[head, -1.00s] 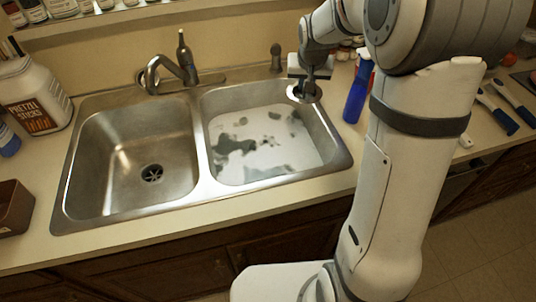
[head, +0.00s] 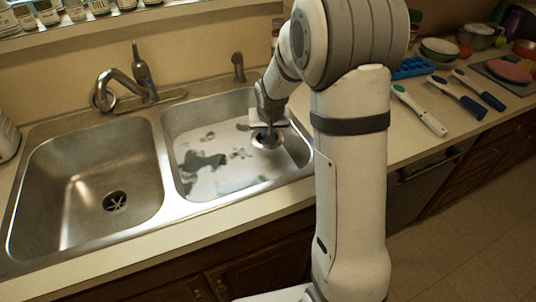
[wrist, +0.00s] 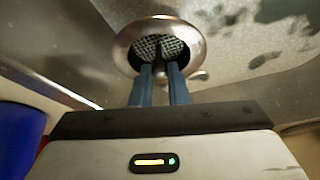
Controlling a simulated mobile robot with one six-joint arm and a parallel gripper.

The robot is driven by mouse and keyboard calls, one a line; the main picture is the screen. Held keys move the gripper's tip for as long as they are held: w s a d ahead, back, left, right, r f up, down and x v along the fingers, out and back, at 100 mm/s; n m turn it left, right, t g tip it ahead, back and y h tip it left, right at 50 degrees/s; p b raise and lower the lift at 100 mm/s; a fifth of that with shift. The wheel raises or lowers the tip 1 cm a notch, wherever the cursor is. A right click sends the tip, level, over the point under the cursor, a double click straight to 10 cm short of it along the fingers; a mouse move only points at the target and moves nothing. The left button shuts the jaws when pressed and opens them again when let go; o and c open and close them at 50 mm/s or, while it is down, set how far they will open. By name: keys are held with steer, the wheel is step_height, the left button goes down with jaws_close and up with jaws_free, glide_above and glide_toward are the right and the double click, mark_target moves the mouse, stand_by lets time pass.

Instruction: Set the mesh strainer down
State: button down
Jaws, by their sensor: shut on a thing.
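The mesh strainer (head: 266,144) is a small round metal cup with a wide rim. It is over the right part of the right sink basin (head: 196,122); I cannot tell whether it touches the basin floor. My gripper (head: 268,132) points down and is shut on the strainer. In the wrist view the two blue fingers of my gripper (wrist: 163,66) reach into the strainer (wrist: 126,40), where its mesh shows inside the shiny rim. The floor of the right basin is pale with dark grey patches, and its drain is not visible.
The empty left basin (head: 80,165) has an open drain (head: 115,202). A faucet (head: 125,85) and a soap dispenser (head: 238,68) stand behind the sink. A blue bottle (wrist: 20,140) shows in the wrist view. Brushes (head: 420,110) and dishes occupy the right counter.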

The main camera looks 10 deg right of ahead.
step_height(320, 180, down, 10)
steer(key=shift+r+b, duration=0.1)
steer(key=shift+b, duration=0.35)
steer(key=c, duration=1.4)
jaws_free()
steer(key=shift+r, duration=0.2)
steer(key=v, duration=1.2)
steer(key=s+r+g, duration=0.1)
steer(key=s+r, duration=0.4)
steer(key=s, duration=0.7)
steer(key=s+r+n+g, duration=0.1)
steer(key=s+r, duration=0.4)
steer(key=s, duration=0.7)
steer(key=shift+s+d+p, duration=0.3)
steer(key=shift+s+d, duration=0.05)
steer(key=shift+d, duration=0.1)
